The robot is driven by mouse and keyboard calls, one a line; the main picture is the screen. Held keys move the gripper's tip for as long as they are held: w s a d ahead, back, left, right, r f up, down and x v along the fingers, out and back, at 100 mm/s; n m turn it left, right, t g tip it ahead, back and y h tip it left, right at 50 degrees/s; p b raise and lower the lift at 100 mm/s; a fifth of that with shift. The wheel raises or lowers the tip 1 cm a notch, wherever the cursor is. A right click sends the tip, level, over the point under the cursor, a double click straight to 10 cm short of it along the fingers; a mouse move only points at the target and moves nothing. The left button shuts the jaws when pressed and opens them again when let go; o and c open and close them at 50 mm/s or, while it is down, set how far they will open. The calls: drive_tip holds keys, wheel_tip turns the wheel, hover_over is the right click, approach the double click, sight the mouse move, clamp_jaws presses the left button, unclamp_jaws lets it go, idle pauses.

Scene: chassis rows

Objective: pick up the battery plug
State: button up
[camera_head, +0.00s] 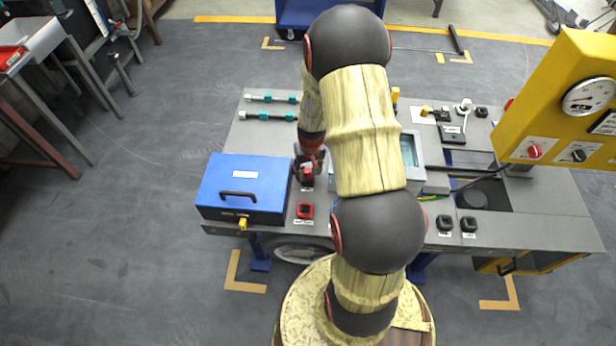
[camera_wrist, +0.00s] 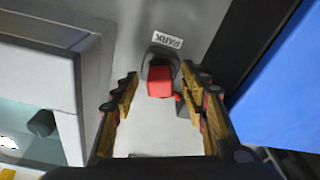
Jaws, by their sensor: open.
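A red block-shaped plug, which I take for the battery plug (camera_wrist: 160,82), sits in a dark holder (camera_wrist: 161,56) in the wrist view. A white label reading PARK (camera_wrist: 167,40) lies beside the holder. My gripper (camera_wrist: 158,92) is open, with one finger on each side of the red plug in the picture. I see no contact, and the height gap cannot be told. In the head view my gripper (camera_head: 308,166) is over the bench between the blue box and the grey unit, partly covering the plug.
The blue box (camera_head: 245,183) stands close on the left, and the grey unit (camera_head: 411,150) close on the right. A red-topped black holder (camera_head: 305,210) sits near the bench's front edge. Green-banded rods (camera_head: 271,98) lie behind. A yellow gauge panel (camera_head: 560,110) stands at right.

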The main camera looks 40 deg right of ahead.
drive_tip(key=c, duration=0.3)
drive_tip(key=c, duration=0.8)
clamp_jaws()
